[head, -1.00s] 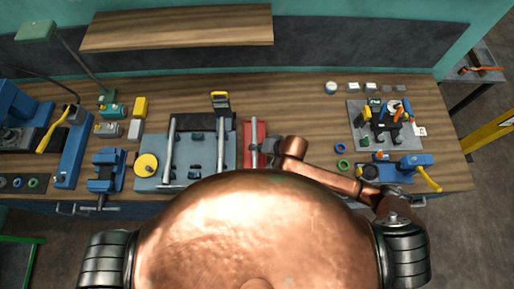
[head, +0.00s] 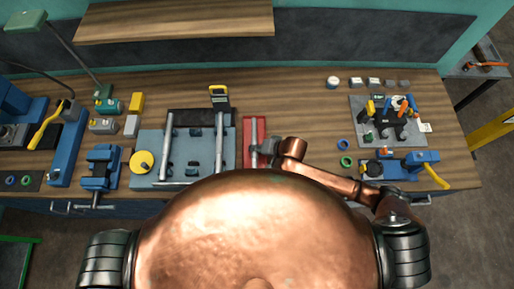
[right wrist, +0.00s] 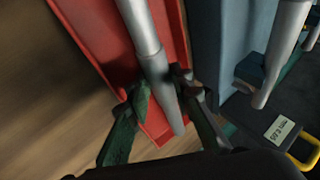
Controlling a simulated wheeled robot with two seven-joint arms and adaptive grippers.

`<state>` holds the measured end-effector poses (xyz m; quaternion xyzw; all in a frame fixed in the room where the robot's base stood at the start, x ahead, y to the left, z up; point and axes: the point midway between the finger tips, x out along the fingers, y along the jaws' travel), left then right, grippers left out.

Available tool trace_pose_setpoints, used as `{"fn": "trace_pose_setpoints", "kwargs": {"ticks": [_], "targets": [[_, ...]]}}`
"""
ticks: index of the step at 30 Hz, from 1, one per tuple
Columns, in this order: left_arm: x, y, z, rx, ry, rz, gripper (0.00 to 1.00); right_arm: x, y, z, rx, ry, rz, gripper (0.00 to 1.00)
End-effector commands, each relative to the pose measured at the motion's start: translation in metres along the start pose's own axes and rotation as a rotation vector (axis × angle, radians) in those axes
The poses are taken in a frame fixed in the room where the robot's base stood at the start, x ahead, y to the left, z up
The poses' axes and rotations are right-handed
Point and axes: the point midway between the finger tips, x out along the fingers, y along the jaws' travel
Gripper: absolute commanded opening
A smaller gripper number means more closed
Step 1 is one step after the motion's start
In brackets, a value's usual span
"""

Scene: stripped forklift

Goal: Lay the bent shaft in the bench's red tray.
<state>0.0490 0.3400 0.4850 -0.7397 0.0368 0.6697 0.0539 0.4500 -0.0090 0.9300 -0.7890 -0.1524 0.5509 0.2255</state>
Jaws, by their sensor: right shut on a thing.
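The red tray (head: 247,130) lies on the bench, just right of the blue-grey fixture plate. A grey metal shaft (head: 254,128) runs lengthwise over the tray, within its sides. My right gripper (head: 259,149) reaches in from the right and is shut on this shaft near its front end. In the right wrist view, the stepped shaft (right wrist: 147,50) passes between the fingertips (right wrist: 160,92), with the red tray (right wrist: 95,35) beneath it. I cannot tell whether the shaft touches the tray floor, and its bend is not clear. My left gripper is out of view.
The blue-grey plate (head: 203,152) beside the tray carries two upright-running shafts in the picture and a rod at its front. Blue and green rings (head: 344,145) lie right of my arm. Bare wood is free right of the tray.

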Motion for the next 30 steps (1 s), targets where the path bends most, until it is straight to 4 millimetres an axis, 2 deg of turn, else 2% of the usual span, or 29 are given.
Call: {"fn": "trace_pose_setpoints", "kwargs": {"ticks": [3,4,12,18,27,30], "targets": [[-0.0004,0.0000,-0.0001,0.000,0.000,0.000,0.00,-0.0016,-0.0037,-0.0024,-0.002,0.005,-0.007,0.00],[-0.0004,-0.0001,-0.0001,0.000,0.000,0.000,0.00,-0.0016,-0.0037,-0.0024,-0.002,0.005,-0.007,0.22],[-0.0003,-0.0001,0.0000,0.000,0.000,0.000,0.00,-0.0008,-0.0023,-0.0011,-0.001,0.002,-0.005,0.41],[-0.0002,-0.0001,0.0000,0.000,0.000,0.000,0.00,-0.0005,-0.0011,-0.0005,0.000,0.001,-0.002,0.41],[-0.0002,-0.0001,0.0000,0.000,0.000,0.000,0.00,0.0006,0.0024,0.0014,0.002,-0.003,0.005,0.61],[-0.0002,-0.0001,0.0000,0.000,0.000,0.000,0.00,0.0004,0.0024,0.0011,0.002,-0.002,0.005,0.61]]}}
